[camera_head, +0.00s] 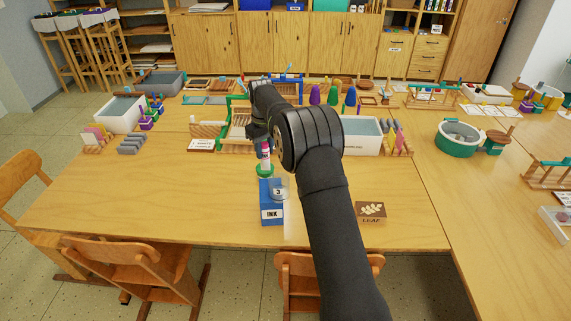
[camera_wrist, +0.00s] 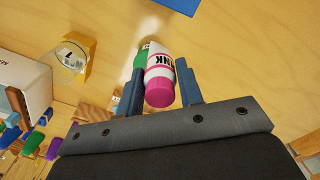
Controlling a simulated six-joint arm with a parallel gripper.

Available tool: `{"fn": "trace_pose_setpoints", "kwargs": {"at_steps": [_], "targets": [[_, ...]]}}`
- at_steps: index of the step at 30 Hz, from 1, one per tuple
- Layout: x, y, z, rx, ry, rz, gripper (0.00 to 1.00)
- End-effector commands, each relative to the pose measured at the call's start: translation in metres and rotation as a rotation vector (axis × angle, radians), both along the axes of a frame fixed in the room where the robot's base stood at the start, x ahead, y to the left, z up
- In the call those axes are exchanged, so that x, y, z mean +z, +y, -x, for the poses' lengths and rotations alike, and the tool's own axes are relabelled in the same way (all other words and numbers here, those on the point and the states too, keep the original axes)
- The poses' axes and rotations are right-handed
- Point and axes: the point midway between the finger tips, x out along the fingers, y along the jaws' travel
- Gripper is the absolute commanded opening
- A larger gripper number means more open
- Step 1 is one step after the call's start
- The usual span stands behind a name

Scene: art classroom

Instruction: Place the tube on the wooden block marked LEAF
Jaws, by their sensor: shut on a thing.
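The tube (camera_head: 266,151) is white with pink bands and stands roughly upright in my gripper. In the wrist view the tube (camera_wrist: 159,75) shows part of its lettering and its pink end faces the camera. My gripper (camera_wrist: 160,88) is shut on it, with one dark blue finger on each side. In the head view my gripper (camera_head: 262,139) is partly hidden by my arm. A green round piece (camera_head: 265,171) is just below the tube; I cannot tell whether they touch. The wooden block marked LEAF (camera_head: 371,213) lies near the table's front edge, right of my forearm, with nothing on it.
A white tub (camera_head: 361,137) and green-framed rack (camera_head: 236,119) stand behind. The left front table (camera_head: 150,195) is bare.

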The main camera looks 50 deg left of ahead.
Motion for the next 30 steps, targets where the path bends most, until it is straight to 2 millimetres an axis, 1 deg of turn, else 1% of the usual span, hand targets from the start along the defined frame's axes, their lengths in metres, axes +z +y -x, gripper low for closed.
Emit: {"fn": "trace_pose_setpoints", "kwargs": {"at_steps": [5,8,11,14,15,17,18,20,21,23,24,25,26,27,29,30], "targets": [[0.002,-0.006,-0.006,-0.001,0.0,0.001,0.08],[0.006,-0.019,-0.021,-0.003,-0.001,-0.001,0.08],[0.011,-0.046,-0.048,-0.005,-0.001,-0.001,0.08],[0.017,-0.085,-0.081,-0.005,0.0,0.0,0.08],[0.02,-0.103,-0.094,-0.004,-0.001,0.0,0.08],[0.023,-0.131,-0.112,-0.004,0.0,0.0,0.08],[0.025,-0.15,-0.123,-0.002,-0.001,-0.001,0.08],[0.028,-0.179,-0.138,0.0,0.0,0.001,0.08],[0.03,-0.199,-0.147,0.001,0.0,0.0,0.08],[0.034,-0.23,-0.16,0.002,0.0,0.0,0.08],[0.035,-0.25,-0.167,0.002,-0.001,0.0,0.08],[0.036,-0.266,-0.171,0.004,-0.001,0.0,0.08],[0.038,-0.282,-0.175,0.005,0.0,0.0,0.08],[0.039,-0.303,-0.18,0.007,0.0,0.001,0.08],[0.041,-0.334,-0.185,0.007,0.0,0.0,0.08],[0.042,-0.353,-0.187,0.009,0.0,0.0,0.08]]}}
